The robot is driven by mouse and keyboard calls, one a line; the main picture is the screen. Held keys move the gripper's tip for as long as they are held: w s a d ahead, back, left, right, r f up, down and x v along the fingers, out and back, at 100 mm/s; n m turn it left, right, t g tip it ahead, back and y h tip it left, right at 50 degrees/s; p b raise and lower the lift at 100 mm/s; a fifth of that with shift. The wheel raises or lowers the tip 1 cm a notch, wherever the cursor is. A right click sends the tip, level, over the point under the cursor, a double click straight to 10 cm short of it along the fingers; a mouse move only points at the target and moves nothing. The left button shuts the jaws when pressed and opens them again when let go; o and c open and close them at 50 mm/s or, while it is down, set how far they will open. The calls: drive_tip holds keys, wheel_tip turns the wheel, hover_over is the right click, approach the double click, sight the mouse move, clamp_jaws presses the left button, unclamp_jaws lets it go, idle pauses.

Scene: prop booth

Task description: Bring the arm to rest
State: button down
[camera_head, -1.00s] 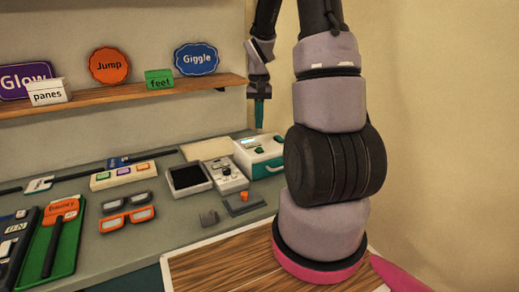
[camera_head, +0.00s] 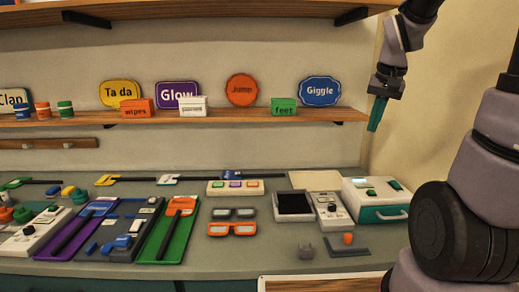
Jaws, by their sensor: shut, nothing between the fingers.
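My gripper (camera_head: 377,113) hangs at the upper right in the head view, at the end of my arm. Its teal fingers point down and are shut with nothing between them. It is in the air above the counter, to the right of the shelf's end and the blue Giggle sign (camera_head: 320,91). A white and teal box with a handle (camera_head: 378,204) stands on the counter below it. The gripper touches nothing that I can see.
The counter (camera_head: 270,254) holds trays, orange glasses (camera_head: 232,229), a button panel (camera_head: 235,187), a dark-screened device (camera_head: 293,205) and an orange-topped piece (camera_head: 348,239). The shelf (camera_head: 230,115) bears signs and small boxes. The wall right of the shelf is bare.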

drive_tip(key=s+a+r+t+y, duration=0.1)
drive_tip(key=s+a+r+t, duration=0.1)
drive_tip(key=s, duration=0.4)
drive_tip(key=s+a+r+n+t, duration=0.1)
drive_tip(key=s+a+r+t, duration=0.1)
drive_tip(key=s+a+r, duration=0.2)
drive_tip(key=s+r, duration=0.2)
drive_tip(key=s, duration=0.1)
drive_tip(key=shift+a+r+y, duration=0.3)
drive_tip(key=shift+r+y, duration=0.1)
idle(3.9)
